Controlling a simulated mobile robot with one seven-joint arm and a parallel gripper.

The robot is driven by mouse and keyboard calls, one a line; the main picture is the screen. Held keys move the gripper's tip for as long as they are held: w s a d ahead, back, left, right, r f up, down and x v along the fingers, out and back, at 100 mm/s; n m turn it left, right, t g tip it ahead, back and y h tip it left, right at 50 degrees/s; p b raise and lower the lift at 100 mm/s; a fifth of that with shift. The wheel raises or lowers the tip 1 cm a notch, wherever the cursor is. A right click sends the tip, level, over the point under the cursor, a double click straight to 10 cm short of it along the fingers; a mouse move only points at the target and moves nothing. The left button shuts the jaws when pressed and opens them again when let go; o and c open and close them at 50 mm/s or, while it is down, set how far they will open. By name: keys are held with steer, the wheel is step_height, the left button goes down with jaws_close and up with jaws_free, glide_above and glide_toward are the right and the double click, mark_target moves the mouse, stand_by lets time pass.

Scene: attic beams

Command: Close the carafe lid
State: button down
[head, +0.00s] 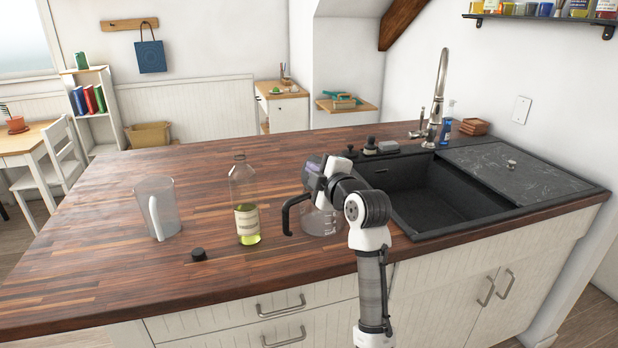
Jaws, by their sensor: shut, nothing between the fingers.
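A clear glass carafe (320,222) with a black handle (290,212) on its left side stands upright on the wooden counter, near the front edge and left of the sink. My gripper (316,168) is over the top of the carafe, shut and holding nothing. My gripper and wrist hide most of the carafe's rim and lid, so I cannot tell the lid's angle or whether the fingers touch it.
A bottle with yellow-green liquid (247,205) stands left of the carafe. Farther left are a clear pitcher (160,205) and a small black cap (199,254). The black sink (430,195) is on the right.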

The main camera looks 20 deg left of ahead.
steer(key=m, duration=0.1)
steer(key=w+d+m+g, duration=0.1)
steer(key=shift+w+m, duration=0.25)
steer(key=shift+m, duration=0.05)
steer(key=shift+w+d+f+m+g+p, duration=0.2)
steer(key=shift+w+m+p, duration=0.1)
steer(key=shift+m, duration=0.25)
steer(key=shift+w+d+f+m+g+p, duration=0.1)
steer(key=shift+w+d+m+p, duration=0.15)
steer(key=shift+m, duration=0.3)
steer(key=w+f+m, duration=0.1)
steer(key=d+f+m+g, duration=0.1)
steer(key=m, duration=0.1)
steer(key=shift+w+b, duration=0.4)
steer(key=shift+w+f, duration=0.1)
steer(key=shift+f, duration=0.05)
